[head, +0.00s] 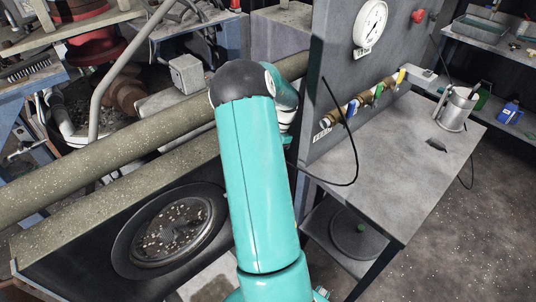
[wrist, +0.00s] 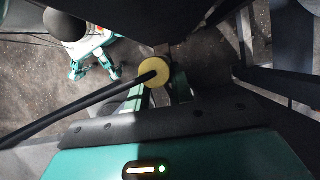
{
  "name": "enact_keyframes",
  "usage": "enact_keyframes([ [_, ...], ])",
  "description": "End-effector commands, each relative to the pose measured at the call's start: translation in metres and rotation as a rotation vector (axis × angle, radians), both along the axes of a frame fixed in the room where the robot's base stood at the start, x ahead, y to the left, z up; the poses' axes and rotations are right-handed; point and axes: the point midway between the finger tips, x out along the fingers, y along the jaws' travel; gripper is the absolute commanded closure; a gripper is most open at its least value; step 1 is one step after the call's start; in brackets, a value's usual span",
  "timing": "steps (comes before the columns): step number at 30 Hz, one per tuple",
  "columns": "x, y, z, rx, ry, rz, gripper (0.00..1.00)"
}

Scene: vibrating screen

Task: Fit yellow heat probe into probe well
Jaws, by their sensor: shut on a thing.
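The yellow heat probe (wrist: 160,66) shows in the wrist view as a round yellow end with a thick black cable running from it to the lower left. My gripper (wrist: 167,92) is shut on it; the fingers are mostly hidden under the yellow end and the cable. In the head view my teal arm covers the gripper and the probe, and only a loop of black cable (head: 354,160) shows to the right of the arm. I cannot pick out the probe well in either view.
A grey panel (head: 335,75) with a dial gauge (head: 371,24) and a pipe with coloured handles (head: 362,101) stands at the right. A metal bench (head: 400,170) with a metal jug (head: 457,108) is beside it. A thick speckled beam (head: 110,165) crosses the left.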

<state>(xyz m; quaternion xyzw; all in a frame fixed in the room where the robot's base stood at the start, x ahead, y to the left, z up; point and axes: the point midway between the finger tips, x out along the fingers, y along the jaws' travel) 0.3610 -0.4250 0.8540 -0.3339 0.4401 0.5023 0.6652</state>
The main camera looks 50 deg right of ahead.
Motion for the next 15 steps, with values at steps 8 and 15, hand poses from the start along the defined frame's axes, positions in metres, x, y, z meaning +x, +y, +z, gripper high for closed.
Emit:
enact_keyframes([
  [8, 0.0, 0.0, -0.005, 0.0, 0.0, 0.0, 1.0],
  [15, 0.0, 0.0, -0.011, 0.0, -0.001, -0.001, 1.0],
])
